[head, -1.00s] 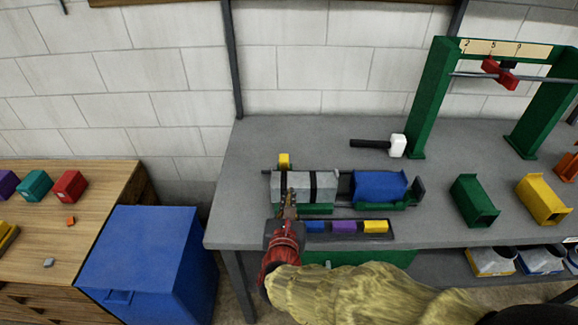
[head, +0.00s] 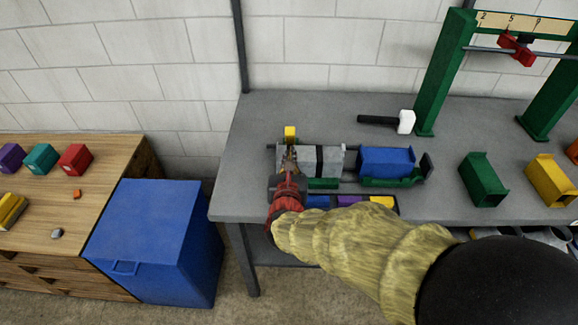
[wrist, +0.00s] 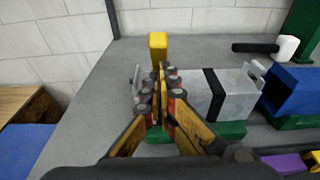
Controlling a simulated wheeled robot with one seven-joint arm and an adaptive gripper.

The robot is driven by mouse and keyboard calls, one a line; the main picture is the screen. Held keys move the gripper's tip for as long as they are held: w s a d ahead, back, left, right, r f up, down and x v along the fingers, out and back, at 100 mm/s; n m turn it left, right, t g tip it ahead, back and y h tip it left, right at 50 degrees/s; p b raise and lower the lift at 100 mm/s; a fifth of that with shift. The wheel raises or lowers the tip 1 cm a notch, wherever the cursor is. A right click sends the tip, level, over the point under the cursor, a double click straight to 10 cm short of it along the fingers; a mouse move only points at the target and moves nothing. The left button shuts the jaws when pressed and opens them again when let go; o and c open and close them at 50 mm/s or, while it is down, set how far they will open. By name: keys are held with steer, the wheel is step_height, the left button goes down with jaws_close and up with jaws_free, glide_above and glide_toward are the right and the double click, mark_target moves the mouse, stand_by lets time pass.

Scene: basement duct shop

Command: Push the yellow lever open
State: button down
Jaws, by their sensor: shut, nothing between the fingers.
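In the wrist view the lever (wrist: 158,46) rises just beyond my fingertips. My gripper (head: 289,165) is shut and empty, over the left end of the duct piece, on the near side of the lever. In the wrist view the fingers of my gripper (wrist: 160,80) point at the lever; I cannot tell whether they touch it. The lever's lower part is hidden behind the fingers.
A blue duct piece (head: 386,161) sits right of the grey one on a green support. A mallet (head: 404,121) lies behind it. Green (head: 483,182) and yellow (head: 549,183) channels stand to the right. A blue bin (head: 150,240) is left of the bench. The bench's back left is clear.

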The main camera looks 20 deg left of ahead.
mark_target(291, 140)
steer(key=shift+b+x, duration=0.45)
steer(key=shift+x, duration=1.65)
steer(key=shift+r+p, duration=0.2)
steer(key=shift+p, duration=0.1)
